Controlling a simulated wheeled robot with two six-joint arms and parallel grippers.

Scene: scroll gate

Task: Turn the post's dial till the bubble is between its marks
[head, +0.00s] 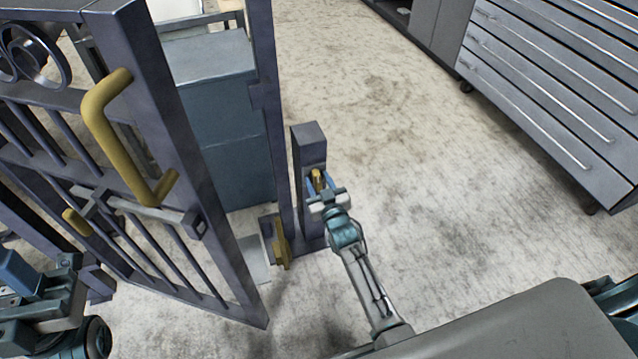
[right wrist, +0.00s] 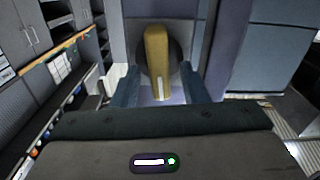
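A dark purple-grey post (head: 309,148) stands just right of the gate frame. Its dial has a brass knob (head: 318,180) on the near face. In the right wrist view the brass knob (right wrist: 157,58) stands upright before a dark round disc, with a pale mark near its lower end. My right gripper (head: 321,187) is at the knob, with a blue finger on each side and visible gaps between. In the right wrist view its fingers (right wrist: 158,88) are apart. I cannot make out the bubble or its marks. My left gripper (head: 45,285) is at the lower left, its fingers unclear.
The barred gate (head: 190,190) with a brass handle (head: 105,125) stands at the left. A brass piece (head: 281,245) is low beside the post. A blue-grey cabinet (head: 225,120) stands behind. Grey drawers (head: 550,75) are at upper right. The floor (head: 450,200) between is clear.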

